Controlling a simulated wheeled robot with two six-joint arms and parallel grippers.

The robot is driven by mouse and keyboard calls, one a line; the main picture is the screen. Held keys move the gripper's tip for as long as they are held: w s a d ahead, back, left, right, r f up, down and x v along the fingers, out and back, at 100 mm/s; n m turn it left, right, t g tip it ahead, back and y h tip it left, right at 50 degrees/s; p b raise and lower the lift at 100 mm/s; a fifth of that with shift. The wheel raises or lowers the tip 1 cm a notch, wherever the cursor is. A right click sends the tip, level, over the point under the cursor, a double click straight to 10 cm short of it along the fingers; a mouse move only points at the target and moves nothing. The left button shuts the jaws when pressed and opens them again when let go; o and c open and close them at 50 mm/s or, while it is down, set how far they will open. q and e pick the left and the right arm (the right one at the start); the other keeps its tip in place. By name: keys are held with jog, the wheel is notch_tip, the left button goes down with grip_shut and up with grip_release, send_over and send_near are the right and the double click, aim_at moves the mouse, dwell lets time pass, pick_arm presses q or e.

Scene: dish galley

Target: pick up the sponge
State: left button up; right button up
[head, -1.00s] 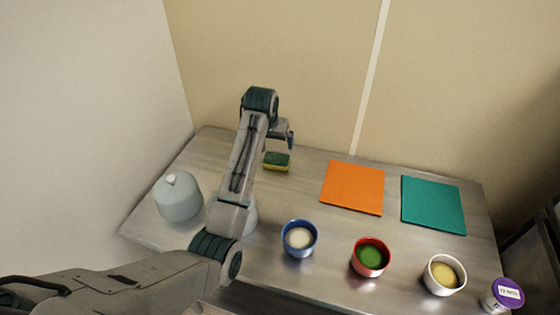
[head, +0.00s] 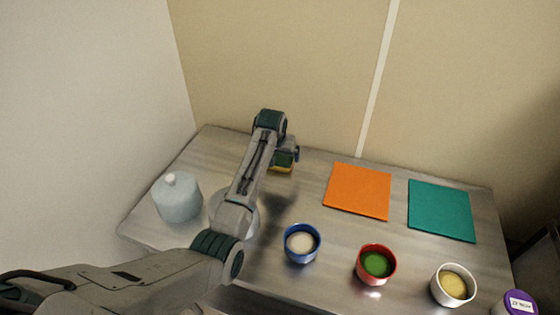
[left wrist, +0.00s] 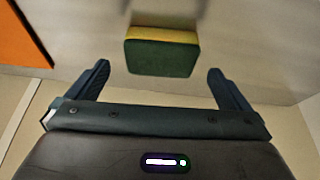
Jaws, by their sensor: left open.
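The sponge, yellow with a dark green side, lies on the steel table near its back edge; in the head view the sponge (head: 283,168) is partly hidden by my left gripper (head: 287,154). In the left wrist view the sponge (left wrist: 162,52) is just ahead of the fingertips and centred between them. My left gripper (left wrist: 160,78) is open and empty, its two fingers apart on either side of the sponge's line. My right gripper is not in view.
An orange mat (head: 358,190) and a teal mat (head: 441,211) lie to the right. Blue (head: 302,244), red (head: 376,264) and white (head: 453,285) bowls line the front. A pale lidded jar (head: 177,198) stands at left, and a purple-lidded tub (head: 519,303) at front right. Walls close the back and left.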

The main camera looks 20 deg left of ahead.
aim_at(280, 159)
pick_arm(q)
jog(key=shift+p+x, duration=0.5)
jog(key=shift+x, duration=1.35)
jog(key=shift+w, duration=0.15)
jog(key=shift+r, duration=0.1)
jog(key=c, duration=0.9)
